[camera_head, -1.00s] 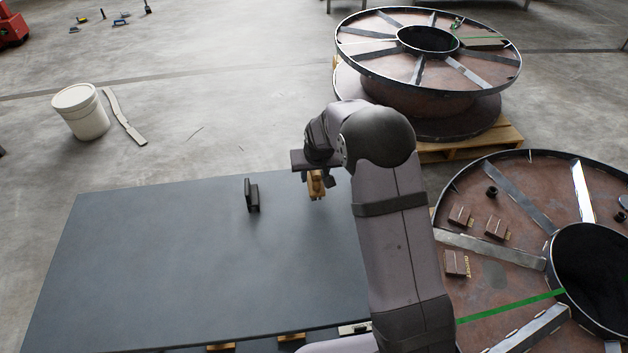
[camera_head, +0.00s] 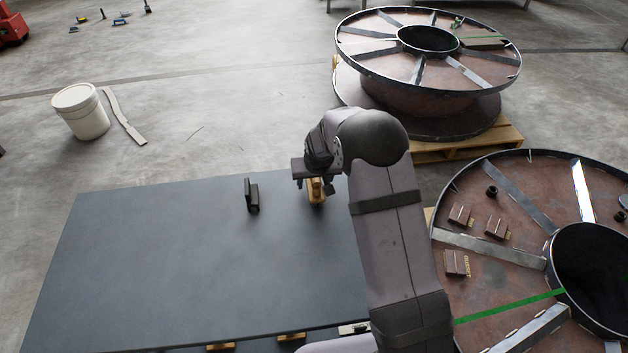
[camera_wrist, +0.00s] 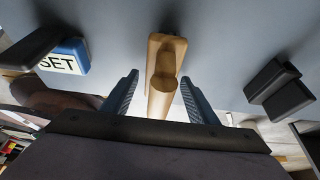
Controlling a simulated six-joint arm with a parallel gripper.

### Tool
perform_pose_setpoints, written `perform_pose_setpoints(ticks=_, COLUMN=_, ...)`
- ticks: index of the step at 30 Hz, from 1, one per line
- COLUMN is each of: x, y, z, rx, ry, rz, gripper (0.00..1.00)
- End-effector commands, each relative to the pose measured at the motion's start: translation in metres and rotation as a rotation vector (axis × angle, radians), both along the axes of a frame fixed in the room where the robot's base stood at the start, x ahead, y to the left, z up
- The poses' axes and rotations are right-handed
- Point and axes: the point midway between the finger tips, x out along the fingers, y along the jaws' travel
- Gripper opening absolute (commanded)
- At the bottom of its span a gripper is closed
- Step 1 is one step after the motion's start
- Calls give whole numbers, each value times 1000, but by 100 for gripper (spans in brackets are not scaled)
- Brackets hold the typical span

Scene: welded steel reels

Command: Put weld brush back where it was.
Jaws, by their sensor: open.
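A wooden piece, which looks like the weld brush (camera_head: 317,192), is on the dark table (camera_head: 170,250) near its far right. In the wrist view the wooden brush (camera_wrist: 163,78) has a flat block with a rounded handle pointing toward my gripper. My gripper (camera_wrist: 158,92) is open, with one blue-grey finger on each side of the handle and visible gaps between. In the head view my gripper (camera_head: 315,183) is over the brush and partly hides it. Bristles are not visible.
A black bracket (camera_head: 251,195) stands on the table left of the brush. The wrist view shows black pieces at both sides and a blue block marked "SET" (camera_wrist: 66,57). Steel reels (camera_head: 430,45) stand beyond and right. The table's left half is clear.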

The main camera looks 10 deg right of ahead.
Motion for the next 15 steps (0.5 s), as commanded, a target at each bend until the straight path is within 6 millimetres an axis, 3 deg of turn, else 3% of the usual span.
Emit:
perform_pose_setpoints(ticks=8, x=-3, y=0, z=12, rx=0, ry=-2, rz=0, gripper=54)
perform_pose_setpoints(ticks=15, x=-16, y=0, z=45, rx=1, ry=-4, rz=0, gripper=54)
